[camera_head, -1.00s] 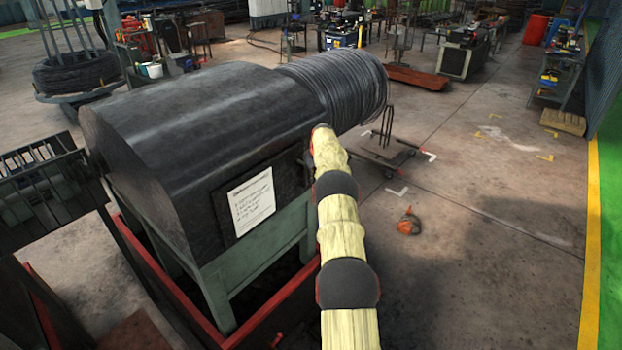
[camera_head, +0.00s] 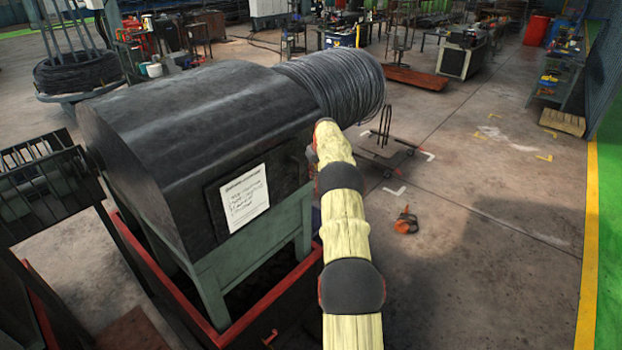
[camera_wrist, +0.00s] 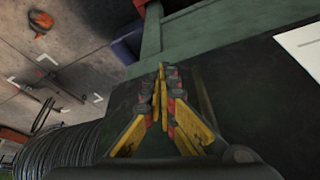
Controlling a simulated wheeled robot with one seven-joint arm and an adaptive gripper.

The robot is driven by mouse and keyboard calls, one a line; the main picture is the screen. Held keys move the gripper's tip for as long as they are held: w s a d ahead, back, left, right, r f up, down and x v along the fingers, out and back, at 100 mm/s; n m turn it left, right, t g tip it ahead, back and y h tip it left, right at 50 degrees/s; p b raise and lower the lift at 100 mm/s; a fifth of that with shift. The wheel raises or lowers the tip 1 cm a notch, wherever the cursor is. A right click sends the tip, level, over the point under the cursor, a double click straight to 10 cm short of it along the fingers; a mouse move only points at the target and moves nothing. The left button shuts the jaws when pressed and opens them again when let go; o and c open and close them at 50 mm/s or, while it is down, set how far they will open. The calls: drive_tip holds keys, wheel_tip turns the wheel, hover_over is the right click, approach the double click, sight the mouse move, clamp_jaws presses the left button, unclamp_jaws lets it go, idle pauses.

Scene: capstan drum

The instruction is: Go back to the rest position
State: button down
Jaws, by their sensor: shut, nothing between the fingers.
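My gripper (camera_wrist: 162,75) shows in the wrist view with its yellow and red fingers brought together at the tips and nothing between them. In the head view my arm in its pale yellow cover reaches forward, and its far end is beside the right end of the black machine housing (camera_head: 190,130); the gripper itself is hidden there. The capstan drum (camera_head: 335,85), wound with dark wire, sticks out of the far end of the housing. It also shows at the lower left of the wrist view (camera_wrist: 75,150).
A white notice (camera_head: 244,197) is on the housing's side. Below are a green stand (camera_head: 250,250) and a red frame (camera_head: 275,300). A low wheeled cart (camera_head: 385,155) and an orange object (camera_head: 405,222) are on the floor to the right, where much of the floor is clear.

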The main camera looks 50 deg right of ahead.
drive_tip(key=d+v, duration=0.1)
drive_tip(key=v, duration=0.6)
drive_tip(key=shift+s, duration=0.25)
drive_tip(key=shift+d, duration=0.1)
drive_tip(key=s+a+f+m+g+y, duration=0.1)
drive_tip(key=s+a+f+m, duration=0.2)
drive_tip(key=s+a+f, duration=0.3)
drive_tip(key=s+a+r+g+b, duration=0.1)
drive_tip(key=s+a+r+b, duration=0.15)
drive_tip(key=a, duration=0.85)
drive_tip(key=s+a+r+n+b, duration=0.1)
drive_tip(key=s+a+r, duration=0.2)
drive_tip(key=a, duration=0.8)
drive_tip(key=s+a+r+g+b, duration=0.1)
drive_tip(key=s+a+r+b, duration=0.15)
drive_tip(key=a, duration=0.85)
drive_tip(key=s+a+n+t+b, duration=0.1)
drive_tip(key=s+a+n+b, duration=0.1)
drive_tip(key=s+a, duration=0.4)
drive_tip(key=s+a+r+n+t+b, duration=0.1)
drive_tip(key=s+a, duration=0.5)
drive_tip(key=a, duration=0.6)
drive_tip(key=s+a+n+t+b, duration=0.2)
drive_tip(key=s+a, duration=0.4)
drive_tip(key=a, duration=0.3)
drive_tip(key=shift+a+r+n+t+y+b, duration=0.3)
drive_tip(key=shift+r+n+y+b, duration=0.1)
drive_tip(key=shift+n+b, duration=0.55)
